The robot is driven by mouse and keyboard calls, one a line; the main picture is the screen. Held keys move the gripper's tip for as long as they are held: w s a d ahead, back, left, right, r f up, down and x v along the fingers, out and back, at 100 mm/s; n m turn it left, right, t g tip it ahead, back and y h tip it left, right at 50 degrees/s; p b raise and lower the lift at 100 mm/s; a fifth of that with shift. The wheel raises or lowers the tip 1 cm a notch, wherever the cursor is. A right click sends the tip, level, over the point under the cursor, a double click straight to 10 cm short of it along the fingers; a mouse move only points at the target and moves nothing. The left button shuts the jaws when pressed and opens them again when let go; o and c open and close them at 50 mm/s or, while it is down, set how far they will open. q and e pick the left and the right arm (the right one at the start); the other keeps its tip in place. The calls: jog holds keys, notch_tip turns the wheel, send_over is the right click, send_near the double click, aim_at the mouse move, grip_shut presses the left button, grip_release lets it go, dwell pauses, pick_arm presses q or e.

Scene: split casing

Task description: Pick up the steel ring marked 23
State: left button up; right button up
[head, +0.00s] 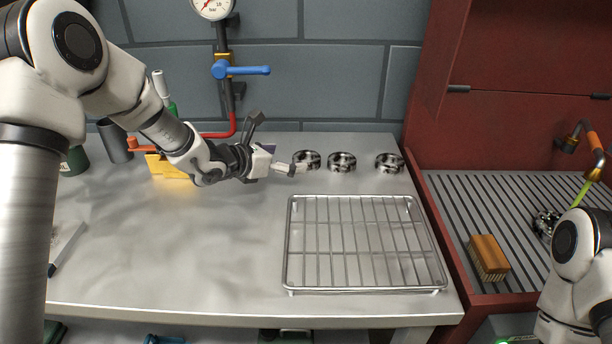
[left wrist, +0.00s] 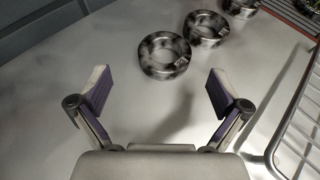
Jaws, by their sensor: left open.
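Three steel rings with dark smudges lie in a row at the back of the steel bench: a left ring (head: 307,159), a middle ring (head: 342,161) and a right ring (head: 389,162). No number is readable on any of them. My left gripper (head: 278,145) is open and empty, just left of the left ring. In the left wrist view the nearest ring (left wrist: 165,55) lies beyond the spread fingers (left wrist: 158,90), apart from both. The second ring (left wrist: 206,29) and third ring (left wrist: 240,8) are farther off.
A wire rack (head: 363,285) lies in front of the rings; its edge also shows in the left wrist view (left wrist: 272,150). A yellow bin (head: 165,167) stands behind my left arm. A red sink unit with a brush (head: 488,257) is at the right. The bench's left middle is clear.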

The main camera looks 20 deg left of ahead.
aim_at(313, 157)
pick_arm(q)
jog(key=x, duration=0.3)
jog(key=p+x, duration=0.1)
jog(key=x, duration=0.2)
jog(key=shift+w+d, duration=0.1)
jog(key=shift+d, duration=0.3)
jog(key=c, duration=1.7)
jog(key=shift+o, duration=0.2)
